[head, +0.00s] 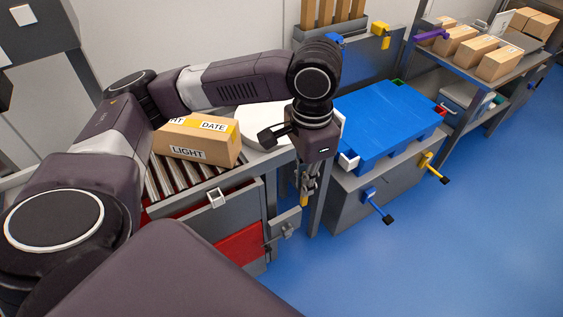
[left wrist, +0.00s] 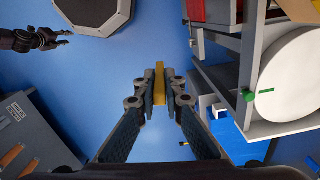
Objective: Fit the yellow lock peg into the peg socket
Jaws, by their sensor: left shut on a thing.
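My left gripper (head: 305,192) is shut on the yellow lock peg (head: 303,201) and points down in front of the red-fronted cabinet. In the left wrist view the yellow peg (left wrist: 159,84) stands between the fingertips (left wrist: 159,92), over blue floor. A grey bracket (head: 284,227) sticks out at the cabinet's right front corner, a little below and left of the peg; it may be the peg socket, but I cannot see a hole clearly. The peg looks apart from it. A dark gripper, probably my right one (left wrist: 50,40), shows at the upper left of the wrist view; its jaw state is unclear.
A cardboard box (head: 198,140) lies on the roller track, beside a white round plate (head: 262,126). Shelves (head: 470,62) with boxes are at back right. The blue floor (head: 420,250) at right is clear.

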